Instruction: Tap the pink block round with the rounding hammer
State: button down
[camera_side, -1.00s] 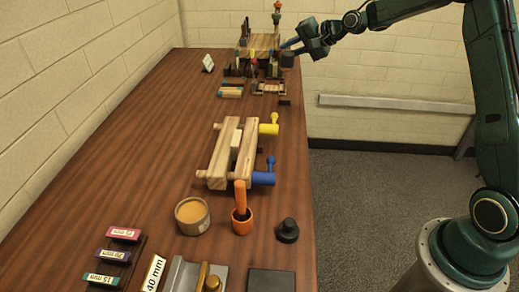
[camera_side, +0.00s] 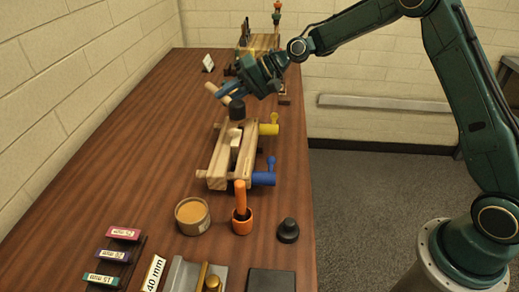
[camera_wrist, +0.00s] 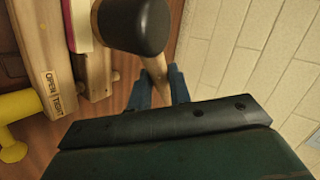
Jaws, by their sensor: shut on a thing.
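My gripper (camera_side: 228,93) is shut on the handle of the rounding hammer. The hammer has a black head (camera_side: 237,110) and a pale wooden handle (camera_side: 213,90). Its head hangs above the far end of the wooden press (camera_side: 217,152), apparently not touching it. In the wrist view the head (camera_wrist: 134,25) is in front of the blue fingers (camera_wrist: 160,88). The block (camera_side: 237,141) stands between the press jaws and looks cream in the side view. In the wrist view a pink-edged strip of it (camera_wrist: 80,25) shows, partly hidden by the hammer head.
The press has a yellow handle (camera_side: 268,129) and a blue handle (camera_side: 264,178). A tan tub (camera_side: 192,216), an orange pot (camera_side: 242,225) with a brush and a black knobbed weight (camera_side: 288,230) stand nearer. Labelled blocks lie at front left. The table left of the press is clear.

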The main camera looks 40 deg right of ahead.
aim_at(229, 98)
jog(key=a, duration=0.1)
jog(key=s+a+n, duration=0.1)
jog(key=shift+s+a+f+g, duration=0.1)
jog(key=shift+a+f+g, duration=0.1)
jog(key=shift+a+g, duration=0.15)
jog(key=shift+f, duration=0.15)
jog(key=shift+f, duration=1.75)
jog(key=shift+f, duration=0.7)
jog(key=shift+r, duration=0.2)
jog(key=shift+r, duration=0.45)
jog(key=shift+f, duration=0.45)
dwell(0.7)
jog(key=shift+r, duration=0.4)
